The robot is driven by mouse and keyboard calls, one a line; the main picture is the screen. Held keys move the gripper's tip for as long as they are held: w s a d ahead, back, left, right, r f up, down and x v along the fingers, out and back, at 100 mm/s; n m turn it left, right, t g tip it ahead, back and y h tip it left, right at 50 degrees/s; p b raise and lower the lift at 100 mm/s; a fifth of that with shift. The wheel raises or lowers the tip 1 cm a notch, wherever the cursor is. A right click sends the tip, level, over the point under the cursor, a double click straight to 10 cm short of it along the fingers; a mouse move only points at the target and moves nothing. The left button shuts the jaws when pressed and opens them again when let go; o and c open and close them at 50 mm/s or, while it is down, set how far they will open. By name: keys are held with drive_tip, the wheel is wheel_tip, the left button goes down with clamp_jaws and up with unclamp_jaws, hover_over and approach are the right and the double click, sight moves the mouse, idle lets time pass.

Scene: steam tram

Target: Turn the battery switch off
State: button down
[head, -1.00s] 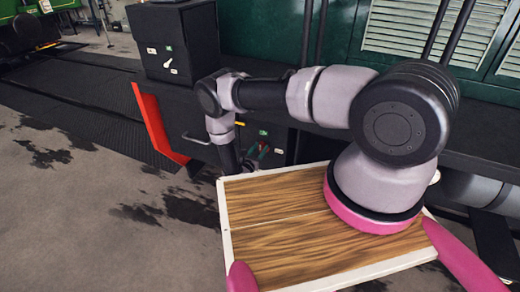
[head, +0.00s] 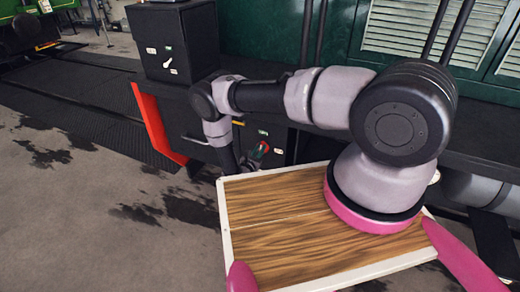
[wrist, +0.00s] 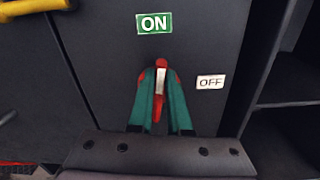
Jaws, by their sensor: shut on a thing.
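The battery switch has a red handle with a white strip (wrist: 160,82), on a dark cabinet front. A green ON label (wrist: 154,23) is above it and a white OFF label (wrist: 210,82) to its right. The handle stands roughly upright in the wrist view, in line with ON rather than OFF. My gripper (wrist: 160,85) has green fingers, one on each side of the handle, and is shut on it. In the head view the red handle (head: 263,146) shows small beside my gripper (head: 253,156); the fingers partly hide it.
A yellow handle (wrist: 35,8) is at the upper left of the wrist view, and open shelving is at the right. A black box (head: 172,42) with its own small switch stands above the cabinet. A red panel edge (head: 158,125) is left of my arm.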

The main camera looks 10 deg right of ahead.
drive_tip(key=shift+s+d+f+m, duration=0.25)
drive_tip(key=shift+f+m, duration=0.1)
drive_tip(key=shift+m, duration=2.3)
drive_tip(key=shift+s+d+f+m, duration=0.1)
drive_tip(key=shift+d+f+m, duration=0.2)
drive_tip(key=shift+m, duration=2.4)
drive_tip(key=shift+s+d+f+m, duration=0.2)
drive_tip(key=shift+f+m, duration=0.2)
drive_tip(key=shift+m, duration=2.25)
drive_tip(key=c, duration=0.9)
unclamp_jaws()
drive_tip(key=shift+o, duration=0.2)
drive_tip(key=shift+s+a, duration=0.1)
drive_tip(key=shift+a, duration=0.05)
